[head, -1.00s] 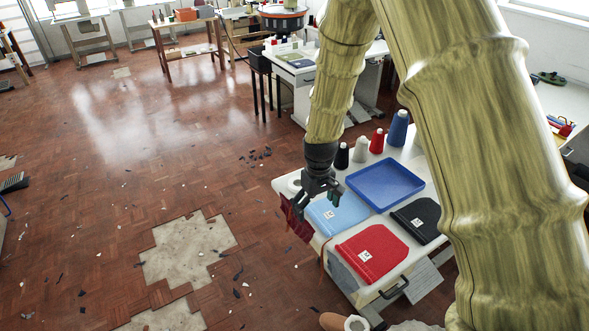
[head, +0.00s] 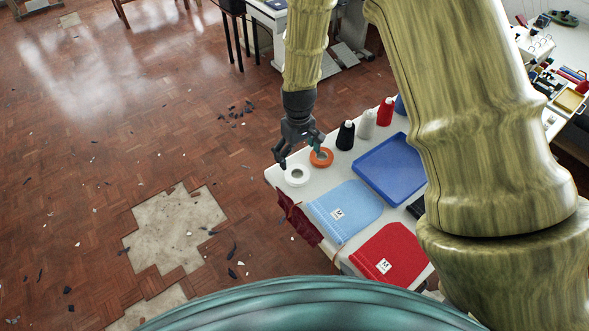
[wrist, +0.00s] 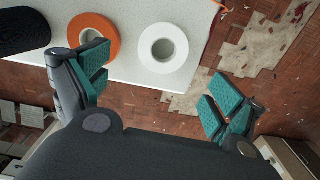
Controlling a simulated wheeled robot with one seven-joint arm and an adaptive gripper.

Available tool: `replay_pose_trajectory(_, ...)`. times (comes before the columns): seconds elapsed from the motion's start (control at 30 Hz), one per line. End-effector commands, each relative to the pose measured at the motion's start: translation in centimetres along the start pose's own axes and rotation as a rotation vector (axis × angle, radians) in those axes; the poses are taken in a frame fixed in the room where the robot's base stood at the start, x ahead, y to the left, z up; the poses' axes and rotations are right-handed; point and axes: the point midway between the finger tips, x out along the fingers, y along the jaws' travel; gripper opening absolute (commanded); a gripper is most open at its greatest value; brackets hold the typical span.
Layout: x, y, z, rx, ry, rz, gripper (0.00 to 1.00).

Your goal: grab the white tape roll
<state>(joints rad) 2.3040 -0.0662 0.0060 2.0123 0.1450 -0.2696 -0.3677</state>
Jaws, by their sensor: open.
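The white tape roll (head: 297,175) lies flat on the white table near its far left corner. In the wrist view the white tape roll (wrist: 163,48) sits near the table edge, between and beyond the two teal-padded fingers. My gripper (head: 299,153) is open and empty, above the table's left end beside the roll. In the wrist view my gripper (wrist: 160,90) has its fingers spread wide, with neither seen touching the roll. An orange tape roll (wrist: 95,38) lies next to the white one, partly behind the left finger. It also shows in the head view (head: 321,157).
A black thread cone (head: 345,136), a white cone (head: 367,124) and a red cone (head: 385,112) stand along the back. A blue tray (head: 388,165), a light blue cloth (head: 347,208) and a red cloth (head: 392,252) lie nearby. Dark red fabric (head: 299,217) hangs at the left edge.

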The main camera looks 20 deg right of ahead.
Motion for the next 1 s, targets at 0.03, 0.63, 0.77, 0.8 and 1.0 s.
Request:
replay_pose_trajectory(0.03,0.6,0.0,-0.2,0.000,-0.004,-0.001,0.94)
replay_pose_trajectory(0.63,5.1,0.1,-1.7,-0.005,-0.023,-0.007,0.94)
replay_pose_trajectory(0.77,6.4,0.0,-1.8,-0.005,-0.024,-0.007,0.94)
replay_pose_trajectory(0.8,6.9,0.0,-1.9,-0.004,-0.025,-0.007,0.94)
replay_pose_trajectory(1.0,8.5,0.0,-1.9,-0.005,-0.023,-0.007,0.94)
